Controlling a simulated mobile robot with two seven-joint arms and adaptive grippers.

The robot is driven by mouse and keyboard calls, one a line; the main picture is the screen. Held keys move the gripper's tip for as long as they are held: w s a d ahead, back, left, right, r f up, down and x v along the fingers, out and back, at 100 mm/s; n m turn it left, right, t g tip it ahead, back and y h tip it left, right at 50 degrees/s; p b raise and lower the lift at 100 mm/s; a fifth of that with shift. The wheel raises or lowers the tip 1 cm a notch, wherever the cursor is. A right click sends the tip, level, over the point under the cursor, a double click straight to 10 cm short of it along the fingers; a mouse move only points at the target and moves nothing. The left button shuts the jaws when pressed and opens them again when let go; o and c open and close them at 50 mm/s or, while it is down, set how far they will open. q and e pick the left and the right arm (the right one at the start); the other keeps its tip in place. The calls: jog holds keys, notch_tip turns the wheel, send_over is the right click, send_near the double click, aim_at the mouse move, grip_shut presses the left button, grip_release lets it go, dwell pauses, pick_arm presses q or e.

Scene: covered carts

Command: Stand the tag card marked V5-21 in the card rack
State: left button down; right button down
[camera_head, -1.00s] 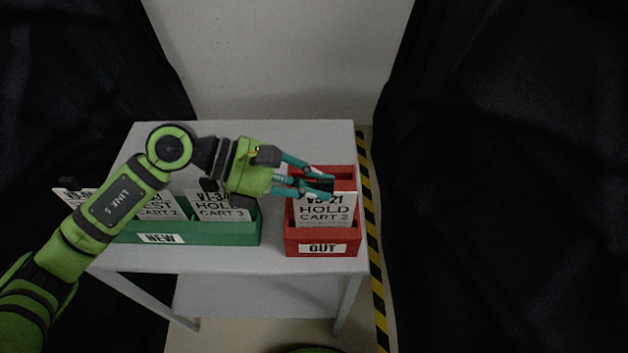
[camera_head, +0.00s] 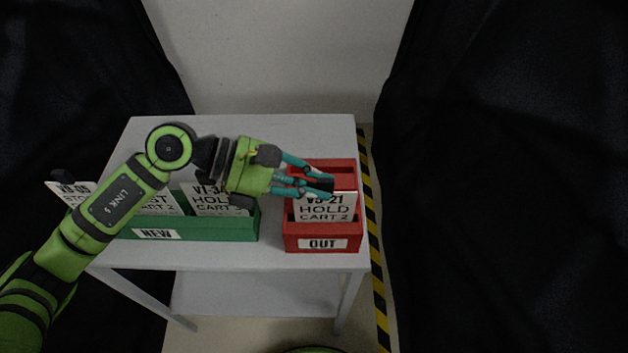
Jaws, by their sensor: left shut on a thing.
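The tag card marked V5-21, HOLD, CART 2 (camera_head: 325,210) stands nearly upright at the red box labelled OUT (camera_head: 323,244). Its lower edge is at the box's front part, and I cannot tell whether it touches the bottom. My left gripper (camera_head: 322,188) comes in from the left and is shut on the top edge of this card, with its fingertips covering part of the card's top. The green rack labelled NEW (camera_head: 190,229) stands to the left and holds several other white cards. My right gripper is not in view.
In the green rack, a card marked V1-3 and a hidden digit (camera_head: 218,205) is nearest the red box. A grey table (camera_head: 270,258) carries both boxes, with a narrow gap between them. Black covers (camera_head: 500,180) hang at both sides. Yellow-black floor tape (camera_head: 376,270) runs along the right.

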pick_arm(q)
jog(key=c, duration=1.1)
grip_release()
jog(key=v, duration=1.2)
